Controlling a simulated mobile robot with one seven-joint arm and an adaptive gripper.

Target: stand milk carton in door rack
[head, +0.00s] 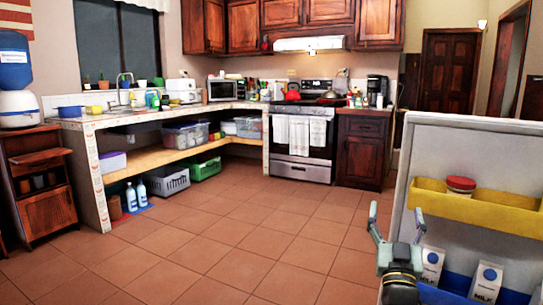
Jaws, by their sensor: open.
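An open white fridge door (475,155) stands at the right of the head view. Its upper rack (490,208) is yellow and its lower rack (435,295) is blue. Two white and blue milk cartons show at the lower rack, a left one (432,266) and a right one (486,283). Both look upright, and their lower parts are cut off or hidden. My gripper (397,220) is in front of the door, just left of the left carton. Its two fingers point up and are spread apart, with nothing between them.
A red-lidded jar (461,186) stands in the yellow rack. The tiled floor (235,245) left of my gripper is clear. A long counter (160,112) with bins below, a stove (303,145) and a wooden cabinet (361,150) line the far side.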

